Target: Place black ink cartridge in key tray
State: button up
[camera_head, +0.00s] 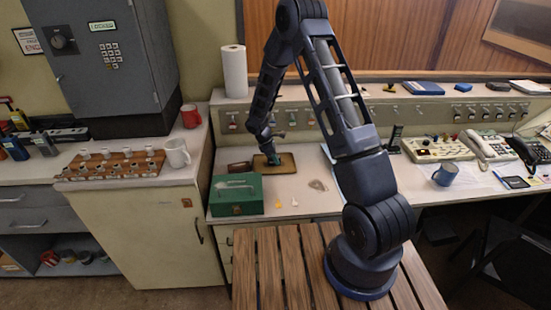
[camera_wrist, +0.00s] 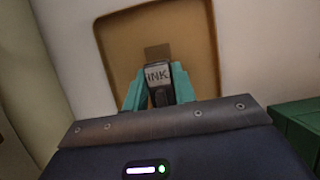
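The key tray (camera_head: 287,164) is a shallow tan-brown tray on the counter, behind the green box. In the wrist view its floor and rim (camera_wrist: 198,50) fill the upper middle. My gripper (camera_head: 273,160) points down over the tray. In the wrist view its two teal fingers (camera_wrist: 160,82) are shut on the black ink cartridge (camera_wrist: 158,90), which has a grey label reading INK. The cartridge is over the near part of the tray; whether it touches the tray floor I cannot tell. In the head view the cartridge is too small to make out.
A green metal box (camera_head: 236,195) stands close in front of the tray; its edge shows at the right of the wrist view (camera_wrist: 300,125). A brown flat item (camera_head: 239,167) lies left of the tray.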

jog(key=o, duration=0.4)
jog(key=shift+c, duration=0.2)
jog(key=shift+r, duration=0.1)
jog(key=v, duration=1.2)
jog(key=s+d+r+m, duration=0.2)
jog(key=d+r, duration=0.2)
jog(key=r, duration=0.3)
jog(key=s+d+r+m, duration=0.3)
jog(key=d+r, duration=0.1)
jog(key=r, duration=0.4)
jog(key=s+d+r+m+t+y, duration=0.15)
jog(key=s+d+r+m, duration=0.25)
jog(key=s+d+r, duration=0.4)
jog(key=s+d+r+m+t+y, duration=0.1)
jog(key=s+d+r+m, duration=0.1)
jog(key=s, duration=0.5)
jog(key=s+d+r+m+t+y, duration=0.1)
jog(key=s+d+r+m, duration=0.1)
jog(key=s, duration=0.5)
jog(key=s+d+r+m+t+y, duration=0.1)
jog(key=s+r+m, duration=0.3)
jog(key=s, duration=0.4)
jog(key=shift+d+r+m, duration=0.3)
jog(key=shift+d+m, duration=0.2)
jog(key=shift+d, duration=0.4)
